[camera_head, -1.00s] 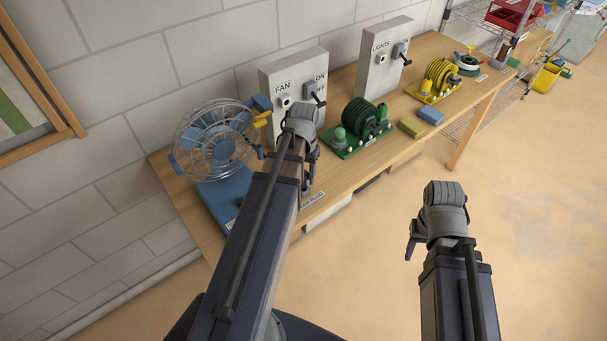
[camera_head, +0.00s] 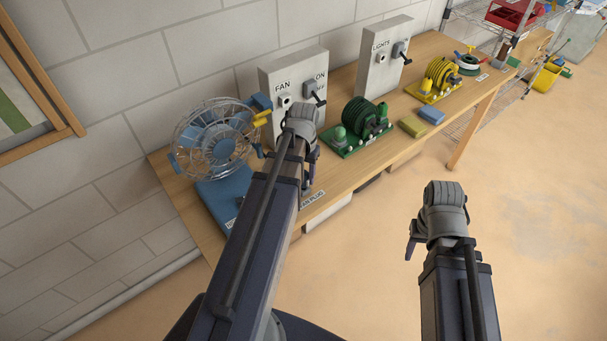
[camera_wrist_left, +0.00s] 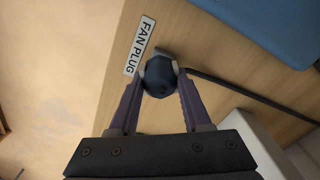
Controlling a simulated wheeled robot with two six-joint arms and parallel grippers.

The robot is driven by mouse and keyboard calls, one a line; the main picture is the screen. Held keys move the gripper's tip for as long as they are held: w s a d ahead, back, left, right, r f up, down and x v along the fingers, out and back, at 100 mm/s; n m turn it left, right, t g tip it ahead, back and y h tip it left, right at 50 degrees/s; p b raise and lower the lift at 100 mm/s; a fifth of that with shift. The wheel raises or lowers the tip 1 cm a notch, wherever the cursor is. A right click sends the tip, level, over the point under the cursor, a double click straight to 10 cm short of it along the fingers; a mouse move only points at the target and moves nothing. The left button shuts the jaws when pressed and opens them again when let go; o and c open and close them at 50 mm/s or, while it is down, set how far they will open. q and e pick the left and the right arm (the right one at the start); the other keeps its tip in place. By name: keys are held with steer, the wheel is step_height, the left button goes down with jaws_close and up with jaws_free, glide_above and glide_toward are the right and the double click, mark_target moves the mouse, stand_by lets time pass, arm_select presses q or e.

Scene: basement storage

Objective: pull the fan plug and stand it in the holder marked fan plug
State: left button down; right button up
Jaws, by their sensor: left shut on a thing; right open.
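My left gripper (camera_wrist_left: 160,82) is shut on the dark blue, round fan plug (camera_wrist_left: 159,78) in the left wrist view. The plug is at the table's front edge, beside the white FAN PLUG label (camera_wrist_left: 140,46). A dark cord (camera_wrist_left: 240,88) runs from near it to the right. A bit of grey shows behind the plug; the holder is mostly hidden, so I cannot tell whether the plug is seated. In the head view my arm hides the plug; the label (camera_head: 312,198) shows beside it. My right gripper (camera_head: 411,247) is open and empty, off the table over the floor.
The blue fan (camera_head: 215,145) stands at the table's left end. The grey FAN box (camera_head: 292,75), with its socket and lever, is behind my left wrist. A green reel (camera_head: 365,120), LIGHTS box (camera_head: 385,55), yellow reel (camera_head: 440,75) and two blocks are further right.

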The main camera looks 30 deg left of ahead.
arm_select(q)
steer(key=shift+f+b, duration=1.2)
steer(key=shift+f, duration=0.1)
steer(key=shift+c, duration=1.4)
jaws_free()
steer(key=shift+r, duration=0.15)
step_height(320, 180, up, 8)
steer(key=p, duration=0.8)
steer(key=shift+f, duration=0.2)
steer(key=s+d+m, duration=0.2)
steer(key=s+d, duration=0.2)
steer(key=d, duration=0.8)
steer(key=s+d+m+y, duration=0.1)
steer(key=s+d+m, duration=0.2)
steer(key=d, duration=1)
steer(key=shift+s, duration=0.45)
steer(key=shift+d+r, duration=0.1)
